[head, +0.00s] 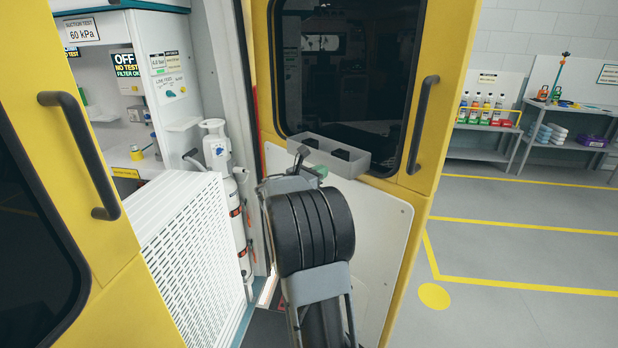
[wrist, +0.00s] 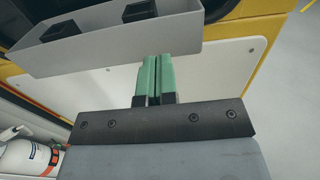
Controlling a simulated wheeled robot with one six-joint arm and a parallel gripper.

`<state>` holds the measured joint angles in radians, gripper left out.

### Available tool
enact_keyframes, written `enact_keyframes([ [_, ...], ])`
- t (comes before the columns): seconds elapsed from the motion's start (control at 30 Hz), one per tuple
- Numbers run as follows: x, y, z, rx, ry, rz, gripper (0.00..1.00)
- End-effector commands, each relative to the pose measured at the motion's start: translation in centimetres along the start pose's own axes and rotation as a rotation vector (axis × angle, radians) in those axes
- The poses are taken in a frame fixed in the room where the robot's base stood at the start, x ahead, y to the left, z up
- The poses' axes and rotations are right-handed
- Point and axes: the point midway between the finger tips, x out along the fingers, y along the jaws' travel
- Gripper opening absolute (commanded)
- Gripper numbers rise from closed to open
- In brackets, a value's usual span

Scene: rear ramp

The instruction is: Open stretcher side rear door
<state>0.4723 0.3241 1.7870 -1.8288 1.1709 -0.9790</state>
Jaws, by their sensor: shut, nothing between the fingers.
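Two yellow rear doors show in the head view. The left door (head: 110,255) has a dark vertical handle (head: 80,150). The right door (head: 440,100) has a dark window, a dark handle (head: 421,125) and a white lower panel (head: 385,225). The interior shows in a gap between them. I cannot tell which one is the stretcher side door. My gripper (head: 318,171) is in front of the right door, well left of its handle. In the wrist view its green fingers (wrist: 153,78) are together and empty, before the white panel (wrist: 215,62).
A grey tray (head: 345,160) with black items is on the right door, close to my fingers; it also shows in the wrist view (wrist: 110,45). A white perforated panel (head: 190,255) and a cylinder (head: 217,150) stand in the gap. Floor at right (head: 520,250) is clear.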

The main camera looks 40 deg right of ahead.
Motion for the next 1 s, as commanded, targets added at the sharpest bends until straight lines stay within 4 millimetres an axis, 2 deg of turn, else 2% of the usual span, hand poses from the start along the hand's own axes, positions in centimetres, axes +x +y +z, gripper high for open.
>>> enact_keyframes([
  [0.1, 1.9, -0.1, 0.0, 0.000, 0.001, -0.003, 0.00],
  [0.33, 4.1, 0.0, 0.0, 0.001, 0.001, -0.001, 0.00],
  [1.0, 5.3, 0.1, -0.1, 0.001, 0.001, 0.004, 0.00],
])
